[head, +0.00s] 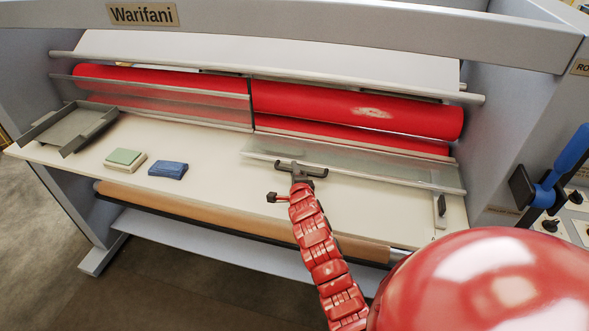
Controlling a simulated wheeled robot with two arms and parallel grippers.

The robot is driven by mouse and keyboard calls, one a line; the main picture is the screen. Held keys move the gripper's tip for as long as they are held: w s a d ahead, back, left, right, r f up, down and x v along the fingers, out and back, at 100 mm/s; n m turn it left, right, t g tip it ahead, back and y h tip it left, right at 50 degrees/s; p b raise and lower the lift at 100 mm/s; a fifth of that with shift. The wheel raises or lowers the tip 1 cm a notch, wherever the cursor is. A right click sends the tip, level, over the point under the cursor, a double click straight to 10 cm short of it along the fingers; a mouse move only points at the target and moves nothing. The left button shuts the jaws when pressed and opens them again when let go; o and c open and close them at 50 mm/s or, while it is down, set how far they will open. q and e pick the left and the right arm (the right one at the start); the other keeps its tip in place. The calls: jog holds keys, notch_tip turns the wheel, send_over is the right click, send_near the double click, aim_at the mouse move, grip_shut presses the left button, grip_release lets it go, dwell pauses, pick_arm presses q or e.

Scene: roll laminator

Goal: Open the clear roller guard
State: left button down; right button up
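The clear roller guard (375,165) is a see-through panel at the right half of the laminator. It leans out low over the cream table, and the red roller (365,108) above it shows bare. A similar clear panel (160,97) stands in front of the left part of the roller. My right gripper (300,172) is at the left part of the guard's front edge, at a dark bar there. Whether it grips or only touches is too small to tell. My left gripper is not in view.
On the table (210,142) lie a grey tray (78,128), a green-topped block (125,158) and a blue block (168,170). A grey crossbar (350,27) spans above the rollers. A blue-handled lever (570,155) stands at the right.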

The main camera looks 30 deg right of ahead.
jog(key=shift+w+f, duration=0.1)
jog(key=shift+w, duration=0.05)
grip_shut()
dwell(1.4)
